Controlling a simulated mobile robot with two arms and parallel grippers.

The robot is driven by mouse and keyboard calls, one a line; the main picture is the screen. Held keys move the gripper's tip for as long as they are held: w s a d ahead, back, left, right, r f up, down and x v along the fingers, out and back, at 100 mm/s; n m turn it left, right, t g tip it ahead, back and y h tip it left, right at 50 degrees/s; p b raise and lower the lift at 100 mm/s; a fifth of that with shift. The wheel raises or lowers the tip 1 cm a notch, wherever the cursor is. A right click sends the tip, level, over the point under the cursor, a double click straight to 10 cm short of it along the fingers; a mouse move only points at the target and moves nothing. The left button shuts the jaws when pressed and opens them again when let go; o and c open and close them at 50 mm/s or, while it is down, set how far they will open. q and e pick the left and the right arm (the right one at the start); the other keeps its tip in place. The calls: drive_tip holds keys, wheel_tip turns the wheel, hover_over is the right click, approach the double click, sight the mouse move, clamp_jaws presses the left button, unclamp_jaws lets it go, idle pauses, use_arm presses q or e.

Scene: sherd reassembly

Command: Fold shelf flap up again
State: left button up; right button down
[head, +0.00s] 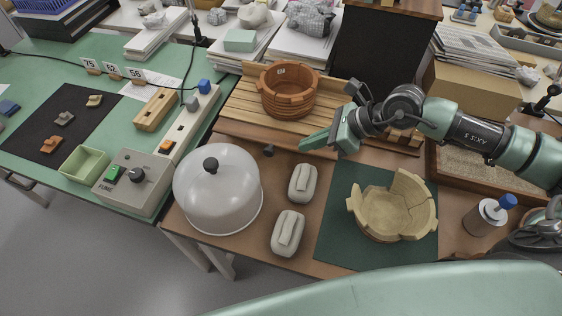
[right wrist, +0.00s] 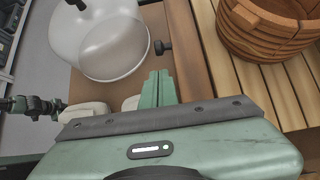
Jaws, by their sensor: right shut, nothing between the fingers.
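The shelf is a slatted wooden rack (head: 240,108) at the back of the brown table. A brown board (head: 285,137), which looks like the flap, runs along its front edge; its angle is hard to tell. A dark knob (head: 268,150) sits at its front, and the knob also shows in the right wrist view (right wrist: 162,47). My right gripper (head: 304,146) is shut and empty over the board, to the right of the knob. In the right wrist view its closed green fingers (right wrist: 158,87) point toward the knob, apart from it.
A terracotta pot (head: 288,90) stands on the slats. A clear dome (head: 215,195) with a black knob stands left of two pale blocks (head: 302,183) (head: 288,232). A broken tan bowl (head: 393,207) sits on a dark green mat (head: 335,220). A blue-topped jar (head: 485,217) stands right.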

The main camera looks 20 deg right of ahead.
sight(273, 142)
drive_tip(key=shift+f+b, duration=0.3)
drive_tip(key=shift+f, duration=0.4)
drive_tip(key=shift+w+a+f, duration=0.2)
drive_tip(key=shift+a, duration=0.1)
drive_tip(key=p+x, duration=0.1)
drive_tip(key=x, duration=0.7)
drive_tip(key=shift+p, duration=0.35)
drive_tip(key=shift+w+a+f, duration=0.2)
drive_tip(key=shift+a+f, duration=0.1)
drive_tip(key=shift+f, duration=0.1)
use_arm(q)
drive_tip(key=shift+w+r, duration=0.2)
drive_tip(key=shift+w, duration=0.4)
